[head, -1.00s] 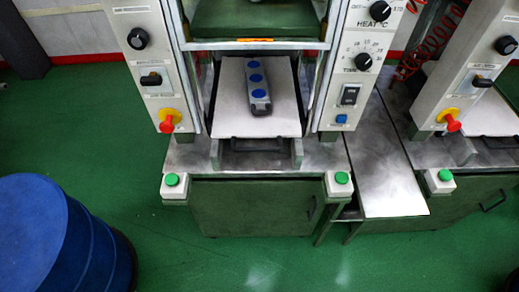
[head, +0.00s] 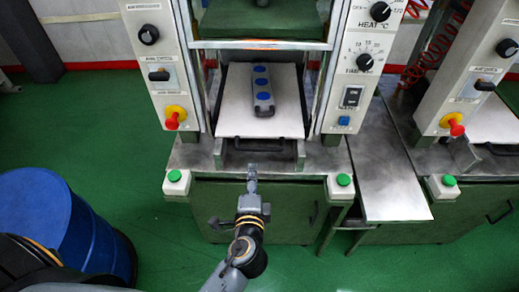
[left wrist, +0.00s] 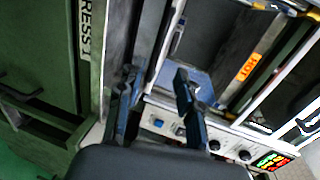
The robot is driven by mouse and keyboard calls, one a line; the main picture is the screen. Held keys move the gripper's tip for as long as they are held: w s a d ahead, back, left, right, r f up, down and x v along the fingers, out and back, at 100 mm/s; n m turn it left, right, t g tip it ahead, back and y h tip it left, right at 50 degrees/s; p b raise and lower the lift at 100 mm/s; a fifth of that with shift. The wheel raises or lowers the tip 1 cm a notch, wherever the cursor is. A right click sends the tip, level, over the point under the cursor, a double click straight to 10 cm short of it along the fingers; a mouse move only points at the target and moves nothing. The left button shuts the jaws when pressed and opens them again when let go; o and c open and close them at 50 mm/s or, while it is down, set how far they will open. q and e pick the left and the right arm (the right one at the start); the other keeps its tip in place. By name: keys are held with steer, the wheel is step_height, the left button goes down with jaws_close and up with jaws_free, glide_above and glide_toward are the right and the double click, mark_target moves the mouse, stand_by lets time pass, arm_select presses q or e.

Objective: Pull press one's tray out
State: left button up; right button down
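Press one's tray (head: 232,115) is a pale flat plate inside the press frame, with a dark handle (head: 262,141) along its front edge. A grey mould with blue round spots (head: 262,90) lies on the tray. My left gripper (head: 252,172) is in front of the press, just below the handle in the head view and apart from it as far as I can tell. In the left wrist view the gripper's two fingers (left wrist: 156,76) stand apart with nothing between them. A "PRESS 1" label (left wrist: 85,30) shows there. My right gripper is out of view.
Green buttons (head: 174,176) sit at the bench corners. A metal side table (head: 392,185) and a second press stand right. A blue drum (head: 50,215) stands left on the green floor.

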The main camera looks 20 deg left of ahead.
mark_target(255, 149)
arm_select(q)
steer(key=p+x, duration=0.2)
steer(key=x, duration=1.1)
jaws_close()
